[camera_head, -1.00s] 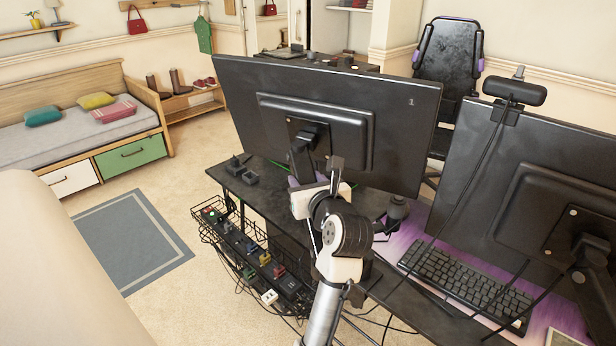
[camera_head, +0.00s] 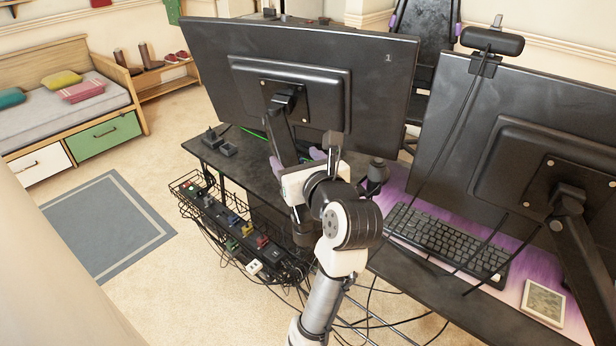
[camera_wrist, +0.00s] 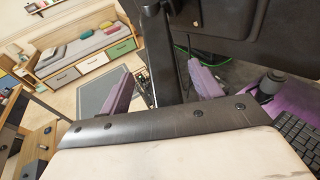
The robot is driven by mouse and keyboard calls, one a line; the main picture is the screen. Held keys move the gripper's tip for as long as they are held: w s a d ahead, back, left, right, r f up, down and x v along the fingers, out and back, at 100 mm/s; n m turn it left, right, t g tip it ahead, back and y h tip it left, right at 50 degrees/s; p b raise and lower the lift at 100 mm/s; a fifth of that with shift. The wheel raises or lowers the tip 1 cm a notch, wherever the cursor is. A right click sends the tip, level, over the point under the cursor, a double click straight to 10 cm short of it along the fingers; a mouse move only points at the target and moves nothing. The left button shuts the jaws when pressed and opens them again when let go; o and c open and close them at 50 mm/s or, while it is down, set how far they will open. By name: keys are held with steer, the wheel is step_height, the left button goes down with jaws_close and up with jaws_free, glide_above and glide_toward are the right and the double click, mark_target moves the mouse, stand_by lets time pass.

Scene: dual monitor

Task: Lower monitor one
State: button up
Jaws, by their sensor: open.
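Monitor one (camera_head: 215,60) is the left black screen, seen from behind, with a small "1" near its upper right corner. Its black support arm (camera_head: 282,135) rises from the desk to the mounting plate on its back. My gripper (camera_head: 298,158) is at the lower part of this arm, below the monitor's bottom edge, partly hidden by my wrist. In the wrist view my gripper (camera_wrist: 160,80) is open, with purple fingers apart. The support arm (camera_wrist: 163,60) shows between them; I cannot tell whether they touch it. Part of the monitor's back (camera_wrist: 270,25) shows at upper right.
The second monitor (camera_head: 450,130) with a webcam (camera_head: 491,41) stands at right. A keyboard (camera_head: 445,240) lies on the dark desk (camera_head: 410,285). A cable basket (camera_head: 230,235) and loose cables hang at the near edge. Open floor lies left, around a grey rug (camera_head: 108,225).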

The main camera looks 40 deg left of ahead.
steer(key=v, duration=0.1)
steer(key=b+v, duration=0.1)
steer(key=v, duration=0.1)
steer(key=shift+s+d+f+b, duration=0.15)
steer(key=shift+d+f+b, duration=0.1)
steer(key=shift+b, duration=0.05)
steer(key=b, duration=0.2)
steer(key=shift+b, duration=0.3)
steer(key=shift+s+d+r+b, duration=0.1)
steer(key=shift+d+b, duration=0.05)
steer(key=shift+b, duration=0.4)
steer(key=b+v, duration=0.2)
steer(key=b, duration=0.2)
steer(key=shift+r, duration=0.25)
